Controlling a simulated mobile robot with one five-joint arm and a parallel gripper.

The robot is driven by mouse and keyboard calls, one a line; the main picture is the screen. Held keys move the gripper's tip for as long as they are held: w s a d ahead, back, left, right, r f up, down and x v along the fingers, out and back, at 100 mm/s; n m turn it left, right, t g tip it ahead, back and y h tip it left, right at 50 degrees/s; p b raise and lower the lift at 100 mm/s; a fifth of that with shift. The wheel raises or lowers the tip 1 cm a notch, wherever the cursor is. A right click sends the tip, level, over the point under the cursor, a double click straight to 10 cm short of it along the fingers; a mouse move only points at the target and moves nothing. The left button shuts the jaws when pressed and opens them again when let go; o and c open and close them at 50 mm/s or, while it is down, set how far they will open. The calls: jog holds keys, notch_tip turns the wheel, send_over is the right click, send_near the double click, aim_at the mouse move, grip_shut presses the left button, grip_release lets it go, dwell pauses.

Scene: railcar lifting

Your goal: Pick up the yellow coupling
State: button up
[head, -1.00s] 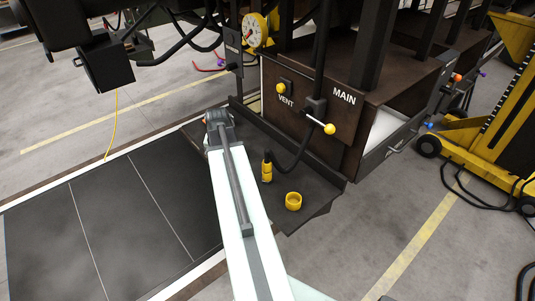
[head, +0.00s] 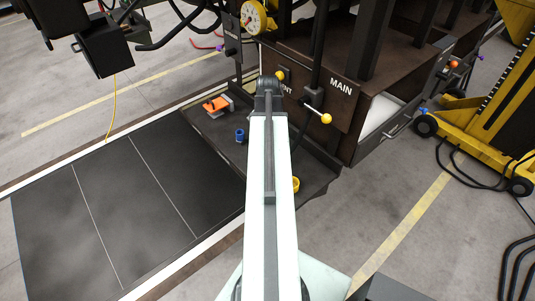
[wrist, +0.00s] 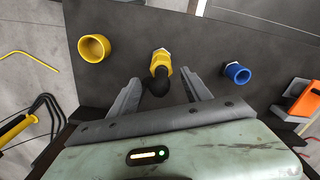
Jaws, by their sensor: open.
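The yellow coupling (wrist: 161,62), a yellow fitting on the end of a black hose, lies at the middle of the wrist view on a dark shelf (wrist: 205,42). My gripper (wrist: 160,80) is open, with one grey finger on each side of the coupling's hose end. The coupling's yellow body reaches out past the fingertips. I cannot tell whether the fingers touch it. In the head view my arm hides the coupling and the fingers.
A yellow round cup (wrist: 94,48) stands left of the coupling, partly hidden by my arm in the head view (head: 296,184). A blue fitting (wrist: 237,73) and an orange object (wrist: 303,100) stand to the right. The dark MAIN cabinet (head: 330,95) with a yellow-knobbed lever (head: 325,118) rises behind the shelf.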

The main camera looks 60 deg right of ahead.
jog(key=f+b, duration=0.5)
jog(key=shift+a+f, duration=0.2)
jog(key=shift+a, duration=0.05)
jog(key=shift+r, duration=0.15)
grip_shut()
